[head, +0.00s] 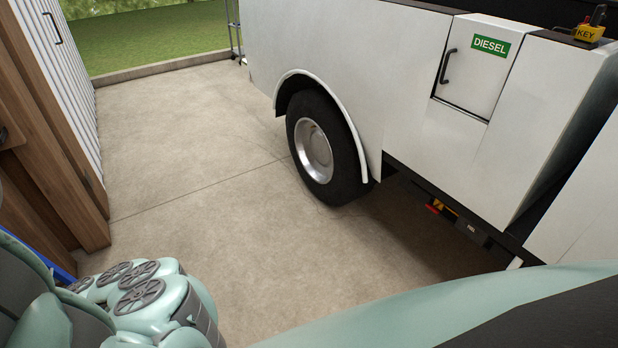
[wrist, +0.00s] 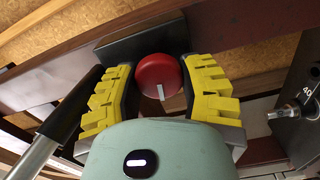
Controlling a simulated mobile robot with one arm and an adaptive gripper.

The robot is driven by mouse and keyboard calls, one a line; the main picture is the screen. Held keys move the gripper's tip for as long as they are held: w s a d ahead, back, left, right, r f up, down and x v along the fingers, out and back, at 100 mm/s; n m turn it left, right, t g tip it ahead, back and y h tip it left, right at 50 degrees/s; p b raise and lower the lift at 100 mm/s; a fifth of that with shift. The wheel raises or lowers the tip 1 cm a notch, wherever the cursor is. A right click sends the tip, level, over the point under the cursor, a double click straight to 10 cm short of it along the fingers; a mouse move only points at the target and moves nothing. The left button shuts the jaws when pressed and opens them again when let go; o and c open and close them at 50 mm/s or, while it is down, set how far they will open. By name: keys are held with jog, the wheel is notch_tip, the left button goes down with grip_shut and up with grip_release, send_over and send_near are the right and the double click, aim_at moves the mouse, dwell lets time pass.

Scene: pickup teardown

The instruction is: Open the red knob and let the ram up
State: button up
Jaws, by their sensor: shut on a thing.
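The red knob (wrist: 158,70), round with a white mark pointing down, shows in the wrist view in front of a dark block (wrist: 138,42). My gripper (wrist: 157,80) has its yellow ridged fingers on either side of the knob, shut on it. In the head view the gripper and knob cannot be made out. A bright metal rod with a black sleeve (wrist: 75,105) slants at the left of the wrist view; I cannot tell whether it is the ram.
A dark panel marked 40 (wrist: 300,100), with a metal fitting, stands right of my gripper. A white truck (head: 335,50) with a DIESEL door (head: 470,75) and rear wheel (head: 318,150) stands at right in the head view. Concrete floor (head: 180,130) is clear on the left.

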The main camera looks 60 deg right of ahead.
jog(key=o, duration=1.2)
jog(key=shift+v, duration=6)
jog(key=shift+f, duration=0.1)
